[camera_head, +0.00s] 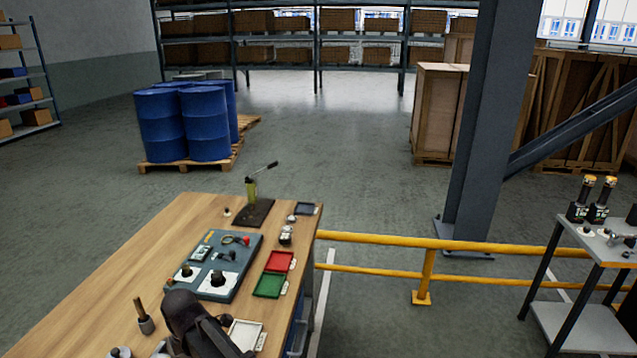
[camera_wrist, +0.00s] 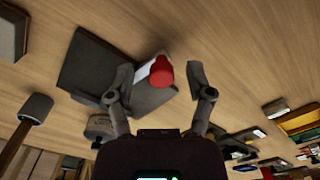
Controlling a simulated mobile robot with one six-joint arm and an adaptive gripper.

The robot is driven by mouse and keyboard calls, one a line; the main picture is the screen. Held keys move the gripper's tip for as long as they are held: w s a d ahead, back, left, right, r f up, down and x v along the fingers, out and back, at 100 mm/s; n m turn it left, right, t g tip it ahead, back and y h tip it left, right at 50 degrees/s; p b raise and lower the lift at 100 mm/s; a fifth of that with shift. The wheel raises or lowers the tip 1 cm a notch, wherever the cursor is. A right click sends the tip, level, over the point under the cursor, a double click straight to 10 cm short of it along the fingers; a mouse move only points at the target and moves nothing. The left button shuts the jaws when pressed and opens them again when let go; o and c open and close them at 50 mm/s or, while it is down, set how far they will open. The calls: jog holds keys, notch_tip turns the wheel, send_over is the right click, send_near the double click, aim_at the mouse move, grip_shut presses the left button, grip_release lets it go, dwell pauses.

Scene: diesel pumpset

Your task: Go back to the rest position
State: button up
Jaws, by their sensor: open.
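My gripper (camera_wrist: 160,76) is open over the wooden workbench, its two dark fingers spread apart in the wrist view. In the head view, my dark arm end is low over the near part of the workbench (camera_head: 110,270); the fingertips cannot be made out there.
A grey-blue panel (camera_head: 232,270) with fittings, a red tray (camera_head: 279,262) and a green tray (camera_head: 269,285) lie on the bench. A wooden-handled tool (camera_head: 143,316) stands left of my arm. A lever device (camera_head: 252,195) stands farther back. A yellow rail (camera_head: 450,243) runs right.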

jog(key=w+d+m, duration=0.2)
jog(key=d, duration=0.2)
jog(key=w+d+m, duration=0.2)
jog(key=d, duration=0.3)
jog(key=w+d+m, duration=0.2)
jog(key=d, duration=0.2)
jog(key=shift+w+d+m, duration=0.25)
jog(key=shift+d+m, duration=0.05)
jog(key=shift+d, duration=0.1)
jog(key=d+m, duration=1.9)
jog(key=d, duration=1.8)
jog(key=shift+s+d, duration=0.15)
jog(key=shift+d, duration=0.05)
jog(key=shift+c, duration=0.8)
jog(key=shift+a, duration=0.15)
